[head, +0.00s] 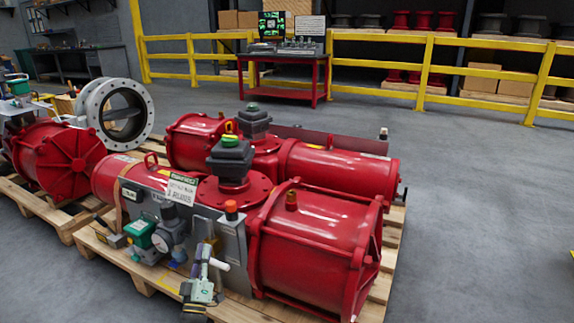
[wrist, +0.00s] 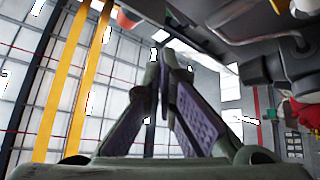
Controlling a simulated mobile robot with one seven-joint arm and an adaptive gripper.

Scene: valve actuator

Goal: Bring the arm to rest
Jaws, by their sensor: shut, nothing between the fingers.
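My gripper (wrist: 172,58) points upward in the wrist view. Its two green fingers with purple pads lean together and meet at the tips, with nothing between them. In the head view my gripper (head: 206,254) appears low in front of the grey control panel (head: 236,257) of the nearest red valve actuator (head: 310,245). An orange cap (head: 231,210) tops a post by the panel; it also shows at the top of the wrist view (wrist: 128,18). I cannot tell whether the gripper touches the panel fittings.
Gauges and a green regulator (head: 140,232) crowd the panel's left. In the wrist view, dark fittings (wrist: 265,70) lie close on the right. The actuators rest on wooden pallets (head: 270,312). Open floor (head: 480,220) lies to the right. A yellow railing (head: 400,38) and red workbench (head: 283,92) stand behind.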

